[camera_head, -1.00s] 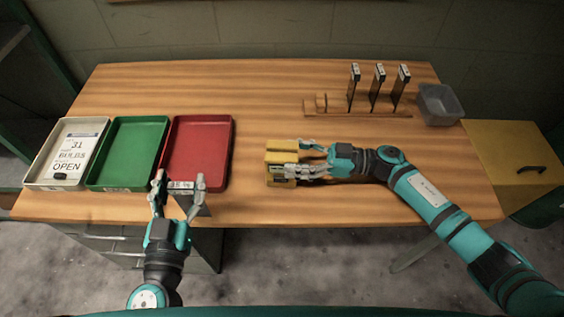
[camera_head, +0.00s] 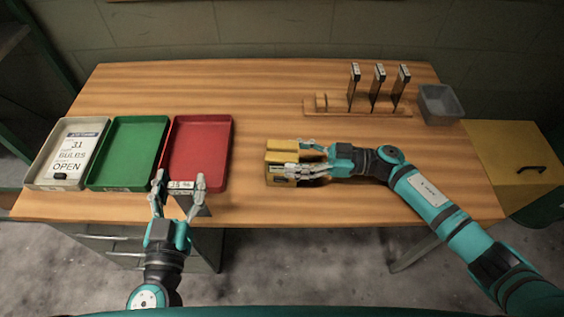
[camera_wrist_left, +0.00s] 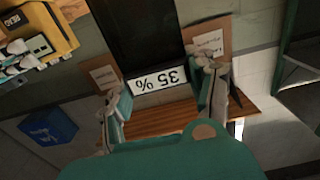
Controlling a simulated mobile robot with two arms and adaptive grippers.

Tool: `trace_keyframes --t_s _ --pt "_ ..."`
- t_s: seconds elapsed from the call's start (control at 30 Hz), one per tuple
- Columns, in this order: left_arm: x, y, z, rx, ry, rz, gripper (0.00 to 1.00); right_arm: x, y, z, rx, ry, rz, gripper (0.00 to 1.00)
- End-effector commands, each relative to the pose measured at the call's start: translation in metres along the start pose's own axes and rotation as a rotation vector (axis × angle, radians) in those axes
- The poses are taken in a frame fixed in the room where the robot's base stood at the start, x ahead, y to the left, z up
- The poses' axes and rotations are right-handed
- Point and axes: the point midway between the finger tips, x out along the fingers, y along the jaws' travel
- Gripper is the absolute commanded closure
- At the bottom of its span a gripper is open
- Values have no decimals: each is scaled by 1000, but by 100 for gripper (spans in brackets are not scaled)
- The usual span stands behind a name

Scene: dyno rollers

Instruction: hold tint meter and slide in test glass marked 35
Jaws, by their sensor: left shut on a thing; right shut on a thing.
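My left gripper (camera_head: 179,180) is shut on a test glass, a dark plate with a white label (camera_head: 181,185) at the front edge of the table by the red tray. In the left wrist view the test glass (camera_wrist_left: 140,35) is a dark pane, and its label reads "35 %" upside down. My right gripper (camera_head: 302,172) is shut on the yellow tint meter (camera_head: 281,156), which rests on the table in the middle. The right fingers cover part of the meter. A corner of the yellow meter (camera_wrist_left: 62,35) also shows at the upper left of the left wrist view. Glass and meter are apart.
A wooden rack (camera_head: 330,106) with three dark upright glasses stands at the back right, beside a grey bin (camera_head: 440,104). White, green (camera_head: 127,152) and red (camera_head: 203,141) trays line the left. The table between red tray and meter is clear.

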Motion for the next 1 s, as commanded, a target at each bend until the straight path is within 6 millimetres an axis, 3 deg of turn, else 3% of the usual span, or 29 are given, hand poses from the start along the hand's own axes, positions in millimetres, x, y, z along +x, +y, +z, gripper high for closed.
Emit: trace_keyframes --t_s 0.33,0.53,0.67,0.8,1.0 --pt "4 1 -2 -3 3 -11 79 0 0 1 0 -1 0 62" --pt "39 16 -22 -13 12 -99 79 0 0 0 0 -1 0 62" --pt "76 50 -52 -17 13 -137 79 0 0 0 0 -1 0 62" --pt "105 98 -92 -11 11 -100 79 0 0 0 0 -1 0 62" --pt "121 156 -146 -2 8 -3 79 0 0 1 1 -2 1 62"
